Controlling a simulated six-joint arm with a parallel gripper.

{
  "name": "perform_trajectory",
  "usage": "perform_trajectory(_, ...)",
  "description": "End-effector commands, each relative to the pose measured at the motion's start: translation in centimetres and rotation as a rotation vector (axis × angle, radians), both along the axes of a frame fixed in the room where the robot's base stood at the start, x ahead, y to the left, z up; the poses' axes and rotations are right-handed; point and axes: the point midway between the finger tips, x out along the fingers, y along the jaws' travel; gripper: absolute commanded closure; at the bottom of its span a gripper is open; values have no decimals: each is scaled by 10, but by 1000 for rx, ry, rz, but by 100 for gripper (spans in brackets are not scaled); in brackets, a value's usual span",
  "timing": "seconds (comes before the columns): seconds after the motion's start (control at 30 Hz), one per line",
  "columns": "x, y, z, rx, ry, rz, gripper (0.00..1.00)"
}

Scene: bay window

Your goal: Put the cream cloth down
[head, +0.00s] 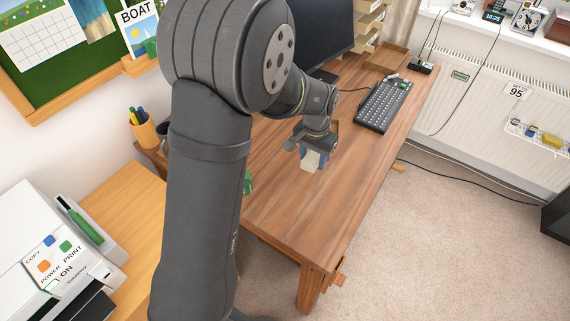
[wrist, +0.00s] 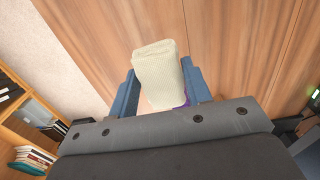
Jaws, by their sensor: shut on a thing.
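The cream cloth (wrist: 160,75) is a folded, ribbed bundle between the two blue fingers of my gripper (wrist: 165,88) in the wrist view. My gripper is shut on it. In the head view the cloth (head: 311,161) hangs below my gripper (head: 313,154), over the wooden desk (head: 290,210). I cannot tell whether the cloth touches the desk top. A bit of something purple (wrist: 184,101) shows beside the cloth's lower edge in the wrist view; what it is stays unclear.
A black keyboard (head: 384,105) and a monitor (head: 312,35) stand farther back on the desk. A wooden tray (head: 387,58) is at the far end. The near part of the desk is bare. A green object (head: 247,182) shows at its left edge, partly behind my arm.

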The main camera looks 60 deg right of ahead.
Motion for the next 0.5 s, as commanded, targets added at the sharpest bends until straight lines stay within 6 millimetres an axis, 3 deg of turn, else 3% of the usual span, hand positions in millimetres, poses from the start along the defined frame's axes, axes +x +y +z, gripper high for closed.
perform_trajectory(0.3,71,-12,-43,1,0,6,77)
perform_trajectory(0.5,101,-18,-61,0,0,3,77)
